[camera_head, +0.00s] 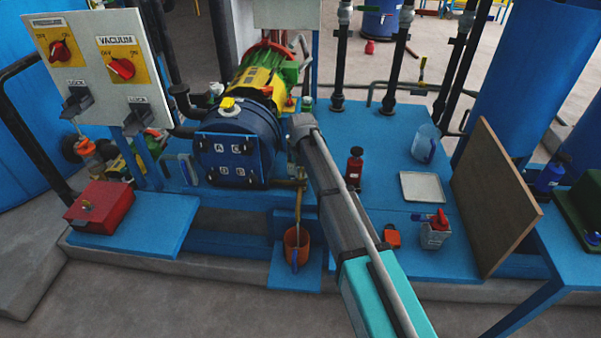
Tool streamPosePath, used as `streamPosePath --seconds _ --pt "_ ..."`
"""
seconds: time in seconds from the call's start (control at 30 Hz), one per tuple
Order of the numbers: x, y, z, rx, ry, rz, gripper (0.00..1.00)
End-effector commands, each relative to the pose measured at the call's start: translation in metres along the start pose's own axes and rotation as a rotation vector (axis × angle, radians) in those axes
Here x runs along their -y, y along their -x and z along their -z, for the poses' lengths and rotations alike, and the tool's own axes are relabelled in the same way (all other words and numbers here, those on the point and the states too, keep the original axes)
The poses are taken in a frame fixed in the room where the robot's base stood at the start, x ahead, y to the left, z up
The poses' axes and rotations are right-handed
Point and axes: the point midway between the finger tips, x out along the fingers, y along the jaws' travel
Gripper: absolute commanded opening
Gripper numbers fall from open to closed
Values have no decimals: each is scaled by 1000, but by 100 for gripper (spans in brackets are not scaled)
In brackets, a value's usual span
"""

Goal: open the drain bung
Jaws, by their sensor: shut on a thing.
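My gripper (294,170) is small and dark there, mostly hidden by my arm's end. It is shut at the drain fitting, on what seems to be the drain bung. The bung itself cannot be made out clearly. An orange bucket (291,240) stands under the pipe.
A control panel (95,60) with red knobs stands at the left, above a red box (99,206).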

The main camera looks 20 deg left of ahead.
Motion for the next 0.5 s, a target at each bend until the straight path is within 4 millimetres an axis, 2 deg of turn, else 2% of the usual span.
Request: streamPosePath --seconds 0.37,0.4,0.5 --pt "0 0 1 -1 7 1 0" --pt "0 0 1 -1 7 1 24" --pt "0 0 1 -1 6 0 43"
